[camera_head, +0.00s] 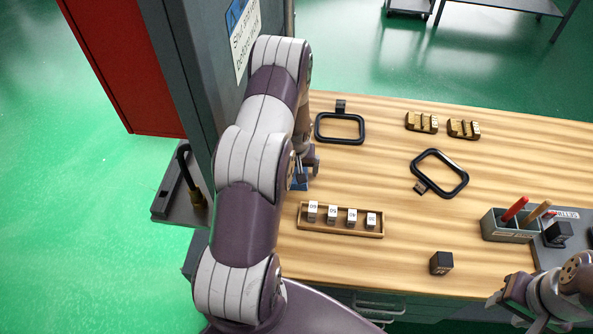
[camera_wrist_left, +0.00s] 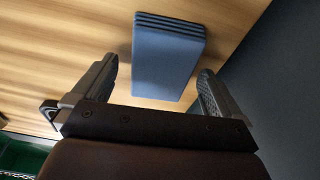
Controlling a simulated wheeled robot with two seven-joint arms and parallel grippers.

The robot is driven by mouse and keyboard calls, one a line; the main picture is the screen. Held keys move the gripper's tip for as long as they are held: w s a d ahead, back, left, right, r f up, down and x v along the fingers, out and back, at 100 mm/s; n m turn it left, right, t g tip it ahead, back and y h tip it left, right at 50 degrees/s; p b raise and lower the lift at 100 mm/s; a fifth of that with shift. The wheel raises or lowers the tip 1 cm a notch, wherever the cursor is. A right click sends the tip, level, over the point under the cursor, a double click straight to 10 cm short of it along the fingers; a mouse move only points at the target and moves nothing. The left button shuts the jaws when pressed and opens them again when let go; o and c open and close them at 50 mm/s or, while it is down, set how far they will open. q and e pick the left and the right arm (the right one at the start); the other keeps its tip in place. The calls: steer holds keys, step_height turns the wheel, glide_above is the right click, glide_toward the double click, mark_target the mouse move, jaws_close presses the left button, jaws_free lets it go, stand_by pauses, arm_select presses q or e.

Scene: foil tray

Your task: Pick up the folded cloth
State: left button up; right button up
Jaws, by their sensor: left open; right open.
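The folded cloth (camera_wrist_left: 168,60) is a blue, layered stack lying on the wooden table in the left wrist view. In the head view only a small blue part of the cloth (camera_head: 299,184) shows, mostly hidden by my left arm. My left gripper (camera_head: 308,166) is open, with its fingers pointing down at the cloth. In the left wrist view the cloth appears between the two fingers, with a gap on each side. Whether the fingertips are level with it I cannot tell. My right gripper (camera_head: 508,298) is open and empty at the table's front right.
A grey cabinet (camera_head: 195,80) rises at the left.

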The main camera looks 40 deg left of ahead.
mark_target(296, 170)
arm_select(q)
steer(key=c, duration=1.1)
steer(key=shift+o, duration=0.2)
steer(key=shift+r, duration=0.15)
steer(key=shift+r, duration=0.35)
step_height(296, 170, up, 3)
steer(key=shift+a+f+b, duration=0.1)
steer(key=shift+f+b, duration=0.1)
steer(key=shift+b, duration=0.5)
steer(key=w+d+r+b, duration=0.3)
steer(key=w+d+r, duration=0.3)
steer(key=d, duration=0.3)
steer(key=shift+w+d+r, duration=0.25)
steer(key=shift+d+r, duration=0.15)
steer(key=shift+r, duration=0.35)
steer(key=o, duration=0.5)
steer(key=c, duration=0.4)
